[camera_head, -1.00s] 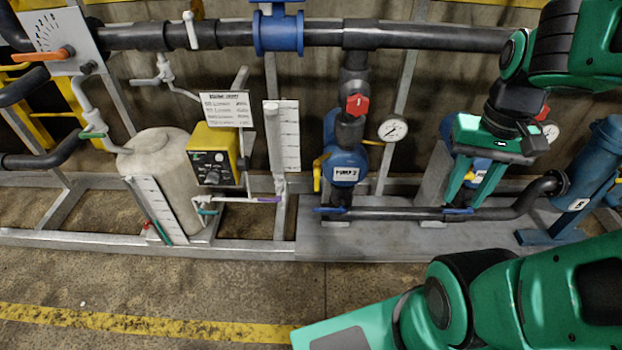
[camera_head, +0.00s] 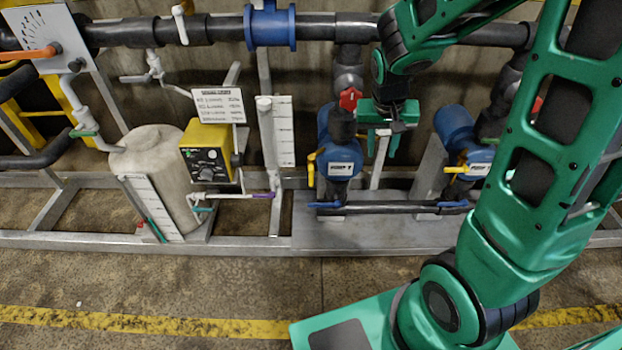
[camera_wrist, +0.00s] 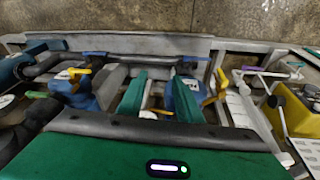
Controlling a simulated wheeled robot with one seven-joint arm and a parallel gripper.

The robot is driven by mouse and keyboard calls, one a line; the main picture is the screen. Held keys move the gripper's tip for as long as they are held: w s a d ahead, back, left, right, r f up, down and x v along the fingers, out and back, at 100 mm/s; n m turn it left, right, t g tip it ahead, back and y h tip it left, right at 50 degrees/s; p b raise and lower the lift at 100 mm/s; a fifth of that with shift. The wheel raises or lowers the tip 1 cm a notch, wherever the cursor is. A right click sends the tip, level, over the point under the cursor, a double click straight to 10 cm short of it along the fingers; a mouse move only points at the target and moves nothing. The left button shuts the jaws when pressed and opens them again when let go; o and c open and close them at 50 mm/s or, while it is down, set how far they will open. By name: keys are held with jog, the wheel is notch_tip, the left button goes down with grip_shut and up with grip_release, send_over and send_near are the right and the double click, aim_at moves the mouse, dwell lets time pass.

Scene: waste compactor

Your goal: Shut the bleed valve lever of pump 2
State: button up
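Pump 2 (camera_head: 340,158) is a blue pump with a white label, below a red-handled valve. A yellow lever (camera_head: 312,166) hangs roughly downward at its left side. The same yellow lever appears to show in the wrist view (camera_wrist: 219,88), right of the blue pump body (camera_wrist: 186,100). My gripper (camera_head: 383,150) is to the right of pump 2, pointing down, apart from the yellow lever. In the wrist view my gripper (camera_wrist: 160,85) has its two green fingers spread with a gap between them and nothing held. The pump label is too blurred to read fully now.
A second blue pump (camera_head: 455,130) with a sideways yellow lever (camera_head: 455,170) stands to the right. Blue levers (camera_head: 326,205) sit on the low black pipe (camera_head: 390,208). A yellow control box (camera_head: 208,150) and white tank (camera_head: 155,170) stand left. The floor in front is clear.

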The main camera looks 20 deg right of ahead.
jog(key=w+a+f+n+t, duration=0.1)
jog(key=w+a+f, duration=0.7)
jog(key=t, duration=0.1)
send_near(311, 176)
jog(key=f, duration=0.1)
jog(key=shift+y, duration=0.4)
jog(key=x, duration=0.7)
jog(key=d+x, duration=0.1)
jog(key=x, duration=0.2)
jog(key=shift+w+f, duration=0.2)
jog(key=shift+w, duration=0.1)
jog(key=shift+c, duration=0.6)
jog(key=shift+a, duration=0.1)
grip_shut()
